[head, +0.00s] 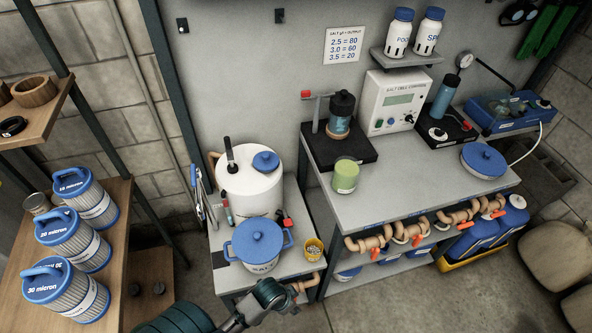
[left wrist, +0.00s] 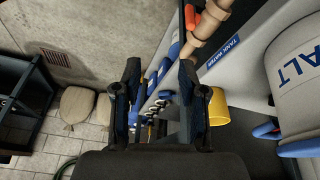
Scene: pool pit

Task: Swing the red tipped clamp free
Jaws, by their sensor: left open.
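The red tipped clamp (head: 308,95) stands on a black base (head: 350,156) at the back left of the grey bench. Its grey arm reaches right, toward a dark-capped clear cell (head: 340,118); whether it touches the cell is too small to tell. My left gripper (head: 283,298) is low at the front, below the blue-lidded salt pot and well away from the clamp. In the left wrist view, its two dark fingers (left wrist: 160,78) are apart with nothing held between them. The clamp does not show in that view. My right gripper is not in view.
A green-filled cup (head: 345,176) stands in front of the black base. The salt pot (head: 257,244) and a yellow cup (head: 313,249) are near my left gripper. Pipes with orange valves (head: 410,233) line the bench front.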

